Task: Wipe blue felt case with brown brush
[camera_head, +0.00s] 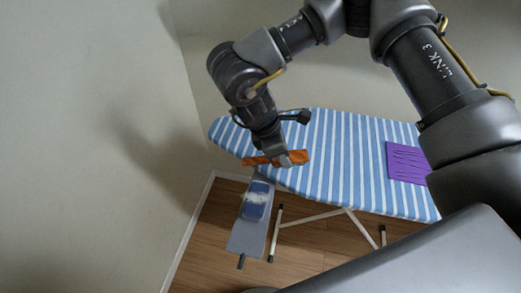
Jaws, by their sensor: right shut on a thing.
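The brown brush (301,156) is an orange-brown bar lying nearly level across the jaws of my right gripper (284,161). My right gripper is shut on it, near its middle, over the left part of the ironing board. The blue felt case (262,188) lies on a narrow grey rest below and left of the brush. White fuzz covers part of the case. The brush appears apart from the case, though its height is hard to judge. The underside of the brush is hidden. My left gripper is not in view.
The blue-and-white striped ironing board (345,150) spans the middle. A purple slatted mat (407,163) lies on its right part. The grey rest (246,239) juts out at the board's left end. A wall stands close on the left. The board's middle is clear.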

